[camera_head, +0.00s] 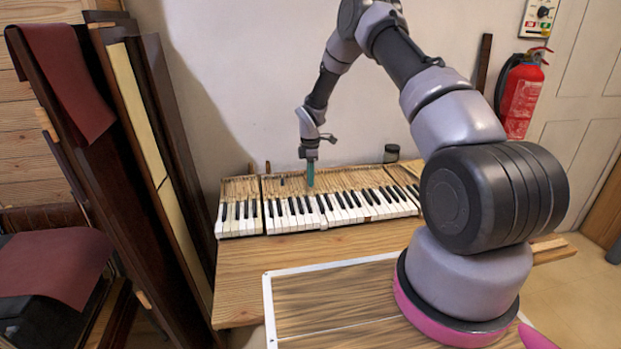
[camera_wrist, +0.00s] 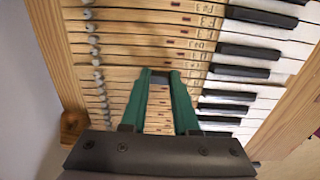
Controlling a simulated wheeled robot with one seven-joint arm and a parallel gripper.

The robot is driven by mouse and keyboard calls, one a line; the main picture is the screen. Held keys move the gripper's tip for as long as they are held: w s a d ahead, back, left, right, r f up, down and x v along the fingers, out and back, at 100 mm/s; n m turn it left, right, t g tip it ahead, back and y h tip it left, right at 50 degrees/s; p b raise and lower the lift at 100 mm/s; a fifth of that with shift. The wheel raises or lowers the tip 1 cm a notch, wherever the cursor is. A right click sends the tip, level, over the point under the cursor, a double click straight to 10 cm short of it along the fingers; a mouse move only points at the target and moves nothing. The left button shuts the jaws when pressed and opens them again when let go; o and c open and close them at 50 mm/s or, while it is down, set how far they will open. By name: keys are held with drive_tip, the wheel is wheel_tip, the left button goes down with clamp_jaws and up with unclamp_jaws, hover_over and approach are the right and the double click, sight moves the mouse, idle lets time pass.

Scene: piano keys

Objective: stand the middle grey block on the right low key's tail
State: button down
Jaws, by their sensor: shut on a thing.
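My gripper (camera_head: 310,184) hangs over the wooden key tails behind the black keys, its green fingers pointing down. In the wrist view, my gripper (camera_wrist: 160,77) is shut on a small dark grey block (camera_wrist: 160,80) held between the fingertips. I cannot tell whether the block touches the tail below it. The key tails (camera_wrist: 135,48) show as pale wooden strips with small reddish-brown marks. A small dark upright thing (camera_head: 282,181), perhaps another grey block, stands on the tails left of my gripper. I cannot make out which keys sit low.
The keyboard (camera_head: 340,212) lies on a wooden bench (camera_head: 245,270), with a wooden side rail (camera_wrist: 48,40) at its edge. A dark jar (camera_head: 391,153) stands behind the keys to the right. Tall dark panels (camera_head: 150,150) lean at the left.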

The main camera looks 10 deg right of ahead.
drive_tip(key=shift+f, duration=0.35)
idle(0.4)
drive_tip(key=c, duration=1)
unclamp_jaws()
drive_tip(key=shift+r, duration=1.1)
drive_tip(key=o, duration=0.6)
drive_tip(key=shift+c, duration=0.2)
drive_tip(key=shift+r, duration=0.1)
